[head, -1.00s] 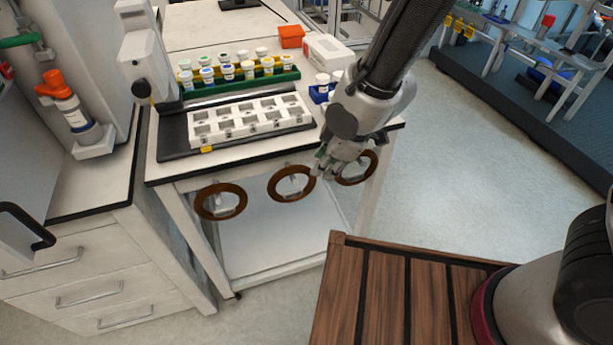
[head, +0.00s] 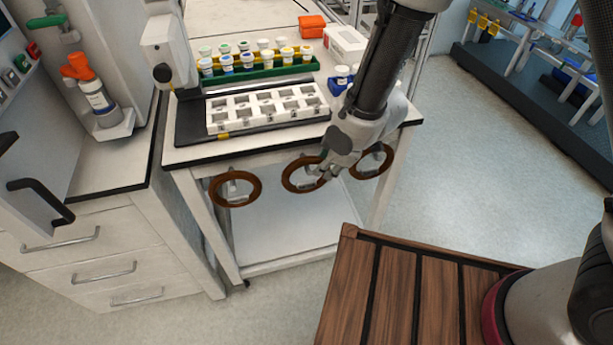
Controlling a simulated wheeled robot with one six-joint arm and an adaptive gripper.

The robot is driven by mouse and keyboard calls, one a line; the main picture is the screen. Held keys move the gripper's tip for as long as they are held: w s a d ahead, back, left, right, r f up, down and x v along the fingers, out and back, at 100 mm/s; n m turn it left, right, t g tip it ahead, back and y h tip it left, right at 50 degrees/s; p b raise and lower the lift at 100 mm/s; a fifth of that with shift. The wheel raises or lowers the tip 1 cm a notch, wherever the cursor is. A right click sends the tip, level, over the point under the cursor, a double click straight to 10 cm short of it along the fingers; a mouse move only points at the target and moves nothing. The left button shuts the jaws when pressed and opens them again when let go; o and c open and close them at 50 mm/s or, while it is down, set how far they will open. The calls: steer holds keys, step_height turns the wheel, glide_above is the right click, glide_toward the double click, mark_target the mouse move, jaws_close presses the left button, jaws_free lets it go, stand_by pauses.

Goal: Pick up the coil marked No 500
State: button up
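Three brown ring-shaped coils hang in a row from the front of the white bench: a left one (head: 214,191), a middle one (head: 287,177) and a right one (head: 389,161). No number can be read on any of them. My gripper (head: 322,178) is at the right side of the middle coil, with its fingers overlapping that ring in the picture. I cannot tell whether the fingers touch or grip it. My arm and gripper hide part of the space between the middle and right coils.
The bench top carries a white block with square wells (head: 267,108), a green rack (head: 284,70) of capped vials and an orange box (head: 312,26). A drawer cabinet (head: 75,255) stands left. My wooden deck is in front. Open floor (head: 440,170) lies right.

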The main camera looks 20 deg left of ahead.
steer(key=c, duration=0.7)
jaws_close()
steer(key=shift+r, duration=0.15)
